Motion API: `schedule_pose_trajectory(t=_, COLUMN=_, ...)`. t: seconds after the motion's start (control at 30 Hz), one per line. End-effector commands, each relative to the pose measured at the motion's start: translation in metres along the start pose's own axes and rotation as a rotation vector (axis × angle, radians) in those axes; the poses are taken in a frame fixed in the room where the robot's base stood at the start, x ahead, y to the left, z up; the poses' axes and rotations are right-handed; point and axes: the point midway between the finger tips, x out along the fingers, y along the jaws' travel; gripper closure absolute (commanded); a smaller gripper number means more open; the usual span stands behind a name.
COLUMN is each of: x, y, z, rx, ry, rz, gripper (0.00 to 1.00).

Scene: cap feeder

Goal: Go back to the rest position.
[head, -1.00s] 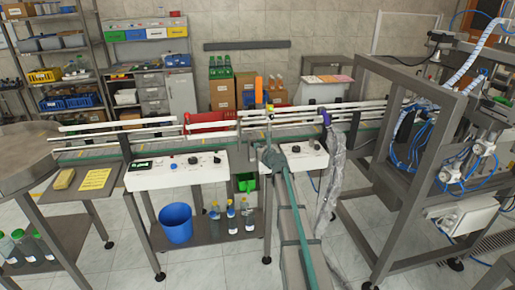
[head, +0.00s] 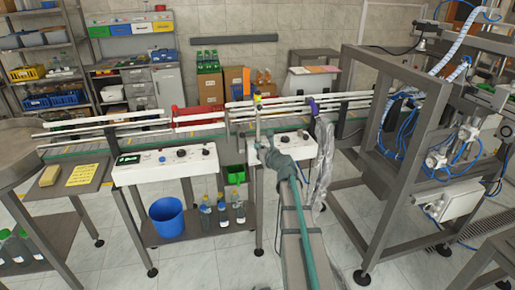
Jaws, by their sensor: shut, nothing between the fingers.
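My arm reaches up from the bottom middle of the head view, with a teal tube along it. My gripper (head: 261,143) is at its far end, small and grey-green, in front of the conveyor (head: 215,125) and over the left part of the right-hand white control box (head: 307,151). It is shut, and I see nothing held in it. The fingertips are too small to make out clearly, and I cannot tell how far they are from the conveyor rails.
Clear plastic wrap (head: 322,160) hangs close to the right of my arm. A grey machine frame (head: 375,130) stands further right. A second control box (head: 165,163), a blue bucket (head: 167,217) and several bottles (head: 221,212) are to the left. Open tiled floor (head: 205,262) lies in front.

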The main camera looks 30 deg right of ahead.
Motion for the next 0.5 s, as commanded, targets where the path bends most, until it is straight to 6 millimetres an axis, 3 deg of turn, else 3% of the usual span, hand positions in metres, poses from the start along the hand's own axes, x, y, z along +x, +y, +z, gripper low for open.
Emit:
schedule_pose_trajectory(t=0.33, x=0.000, y=0.000, z=0.000, rx=-0.031, ry=0.000, rz=0.001, gripper=1.00)
schedule_pose_trajectory(t=0.5, x=-0.001, y=0.010, z=-0.007, rx=-0.261, ry=0.028, rz=0.049, gripper=1.00)
